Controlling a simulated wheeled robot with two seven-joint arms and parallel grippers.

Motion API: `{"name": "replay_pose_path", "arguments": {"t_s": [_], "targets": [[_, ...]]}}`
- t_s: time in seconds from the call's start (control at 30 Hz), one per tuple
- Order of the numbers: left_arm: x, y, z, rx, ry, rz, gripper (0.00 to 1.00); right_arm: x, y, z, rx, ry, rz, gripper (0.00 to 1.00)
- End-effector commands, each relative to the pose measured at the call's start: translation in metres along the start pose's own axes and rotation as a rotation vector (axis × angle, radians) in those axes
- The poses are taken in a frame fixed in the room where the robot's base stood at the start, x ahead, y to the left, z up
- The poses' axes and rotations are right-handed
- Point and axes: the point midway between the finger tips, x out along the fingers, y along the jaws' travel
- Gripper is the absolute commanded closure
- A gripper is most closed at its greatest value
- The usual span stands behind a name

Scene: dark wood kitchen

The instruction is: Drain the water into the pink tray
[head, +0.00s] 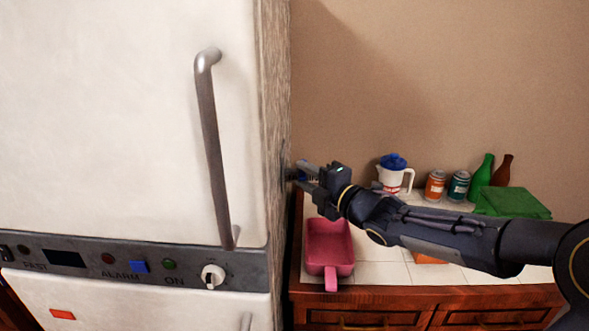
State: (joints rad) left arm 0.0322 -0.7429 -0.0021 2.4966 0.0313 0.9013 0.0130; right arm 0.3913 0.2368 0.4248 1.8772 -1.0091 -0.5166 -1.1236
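The pink tray (330,283) sits on the white-tiled counter, close to the right side of the white fridge (130,120). It looks empty from here, with its handle pointing towards me over the counter's front edge. My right gripper (295,173) reaches left to the fridge's side panel, above and behind the tray. A small blue and dark part (302,171) shows between or beside its fingers. I cannot tell whether the fingers are closed on it. No water is visible. My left gripper is not in view.
A white jug with a blue lid (394,176), an orange can (435,185), a teal can (459,186), green and brown bottles and a green cloth (512,203) stand along the back of the counter. My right arm crosses above the counter. The fridge's handle (213,150) sticks out at left.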

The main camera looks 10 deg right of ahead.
Motion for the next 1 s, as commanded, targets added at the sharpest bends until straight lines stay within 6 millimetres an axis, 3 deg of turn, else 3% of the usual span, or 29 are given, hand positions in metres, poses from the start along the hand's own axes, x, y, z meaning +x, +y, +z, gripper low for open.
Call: {"name": "replay_pose_path", "arguments": {"t_s": [0.2,0.53,0.8,1.0], "targets": [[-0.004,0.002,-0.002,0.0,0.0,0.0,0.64,0.027,0.0,-0.001,0.003,0.001,0.0,0.69],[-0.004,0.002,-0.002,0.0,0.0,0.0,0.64,0.032,0.0,0.0,0.002,-0.001,-0.001,0.69],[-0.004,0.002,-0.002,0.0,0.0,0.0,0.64,0.031,0.0,0.0,0.002,-0.001,-0.001,1.0],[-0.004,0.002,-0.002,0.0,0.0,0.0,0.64,0.031,0.0,0.0,0.002,-0.001,-0.002,1.0]]}}
